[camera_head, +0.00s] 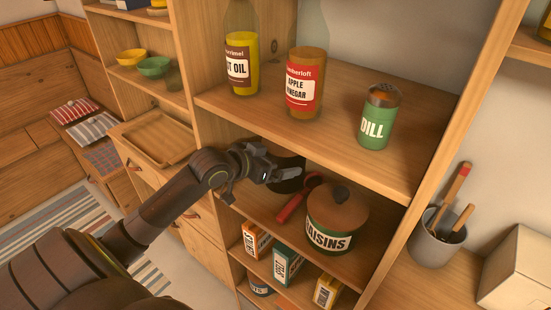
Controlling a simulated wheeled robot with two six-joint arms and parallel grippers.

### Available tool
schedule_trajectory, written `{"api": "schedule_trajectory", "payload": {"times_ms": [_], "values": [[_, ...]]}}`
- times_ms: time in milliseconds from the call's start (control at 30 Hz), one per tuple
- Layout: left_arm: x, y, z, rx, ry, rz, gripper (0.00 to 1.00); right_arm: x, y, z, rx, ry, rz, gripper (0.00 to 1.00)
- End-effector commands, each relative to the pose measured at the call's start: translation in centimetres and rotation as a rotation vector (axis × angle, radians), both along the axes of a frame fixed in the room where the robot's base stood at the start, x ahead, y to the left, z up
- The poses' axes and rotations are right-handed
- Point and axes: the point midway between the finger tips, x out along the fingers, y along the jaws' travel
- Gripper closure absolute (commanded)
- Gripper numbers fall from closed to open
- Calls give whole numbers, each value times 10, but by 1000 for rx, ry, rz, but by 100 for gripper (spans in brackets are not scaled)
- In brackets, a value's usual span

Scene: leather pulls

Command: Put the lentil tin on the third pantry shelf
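My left arm comes in from the lower left, and its gripper (287,177) reaches into the shelf opening below the shelf with the bottles. A dark rounded thing (293,184) is behind the fingertips. I cannot tell whether they touch it or whether the fingers are open. No tin with a readable lentil label shows. A dark tin (260,287) with a pale label stands on the low shelf, mostly hidden, its name unreadable. The pantry shelf (335,130) above my gripper holds bottles and a dill shaker. My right gripper is out of view.
An oil bottle (241,65), a vinegar bottle (305,85) and a green dill shaker (379,118) stand above. A raisins pot (335,222) and a red-handled thing (297,201) are right of my gripper. Boxes (287,265) stand below. A utensil cup (435,243) is at right.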

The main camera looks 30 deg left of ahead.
Motion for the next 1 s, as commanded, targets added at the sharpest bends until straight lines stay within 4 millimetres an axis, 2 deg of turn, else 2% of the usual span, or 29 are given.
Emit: {"api": "schedule_trajectory", "payload": {"times_ms": [133, 267, 667, 933, 1000], "values": [[-1, 0, 3, 1, -1, 0, 0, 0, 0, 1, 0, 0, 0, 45], [-10, 4, 6, 5, 0, 1, 0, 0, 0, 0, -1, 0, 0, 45], [-54, 15, 27, 7, 2, -4, 0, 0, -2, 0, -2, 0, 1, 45], [-82, 22, 41, 5, 4, -5, 0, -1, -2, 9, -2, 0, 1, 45], [-88, 25, 46, 6, 3, 3, 0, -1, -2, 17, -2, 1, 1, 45]]}}
